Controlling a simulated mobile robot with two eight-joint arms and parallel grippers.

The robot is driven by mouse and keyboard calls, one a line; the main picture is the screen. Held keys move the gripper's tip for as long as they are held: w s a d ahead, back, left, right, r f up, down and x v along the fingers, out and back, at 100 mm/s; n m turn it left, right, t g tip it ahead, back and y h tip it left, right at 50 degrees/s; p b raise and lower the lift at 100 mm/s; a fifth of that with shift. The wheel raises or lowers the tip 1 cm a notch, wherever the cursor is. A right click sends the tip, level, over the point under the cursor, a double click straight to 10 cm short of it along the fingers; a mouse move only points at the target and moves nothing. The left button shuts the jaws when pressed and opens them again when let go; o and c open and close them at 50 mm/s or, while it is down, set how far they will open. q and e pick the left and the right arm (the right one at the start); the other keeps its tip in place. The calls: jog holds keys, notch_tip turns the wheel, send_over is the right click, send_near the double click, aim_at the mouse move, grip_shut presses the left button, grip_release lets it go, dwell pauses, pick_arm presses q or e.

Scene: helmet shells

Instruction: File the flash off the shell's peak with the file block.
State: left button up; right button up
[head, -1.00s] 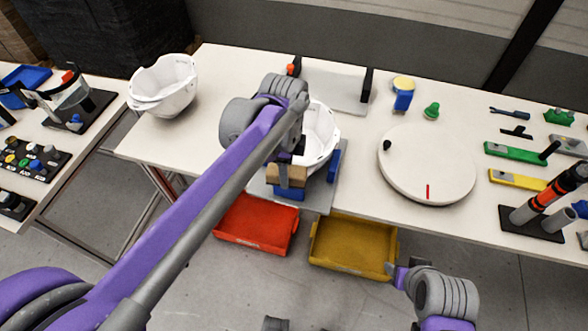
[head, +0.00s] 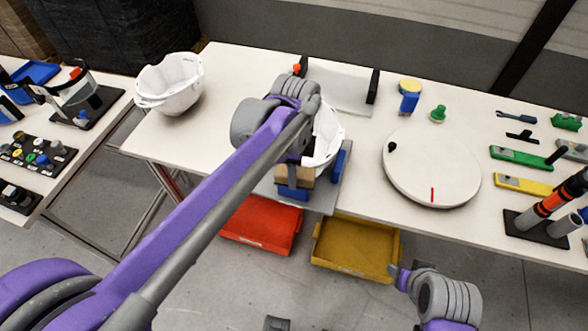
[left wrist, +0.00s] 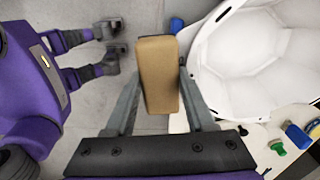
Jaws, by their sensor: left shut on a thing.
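The white helmet shell (head: 329,135) sits on a grey plate with blue blocks on the table, partly hidden behind my left arm. Its open inside and rim also show in the left wrist view (left wrist: 255,70). My left gripper (head: 293,168) is at the shell's near-left edge. It is shut on the tan file block (left wrist: 158,75), which also shows in the head view (head: 302,180). The block is close beside the shell's rim; I cannot tell whether they touch. The flash is not discernible. My right gripper (head: 397,278) is low in front of the table, its jaws unclear.
Another white shell (head: 170,84) stands at the table's left end. A red bin (head: 262,226) and a yellow bin (head: 355,248) are below the front edge. A round white turntable (head: 430,168) stands to the right, with tools beyond it.

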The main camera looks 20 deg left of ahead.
pick_arm(q)
jog(key=shift+w+r+p, duration=0.1)
jog(key=shift+r+p, duration=2.15)
jog(key=shift+r, duration=1.8)
jog(key=shift+f, duration=0.1)
pick_arm(e)
notch_tip(320, 180, up, 6)
jog(key=w, duration=0.2)
jog(key=shift+w+t, duration=0.2)
jog(key=shift+t, duration=0.1)
jog(key=shift+s+r, duration=0.1)
jog(key=shift+s, duration=0.05)
pick_arm(q)
jog(key=shift+f, duration=0.1)
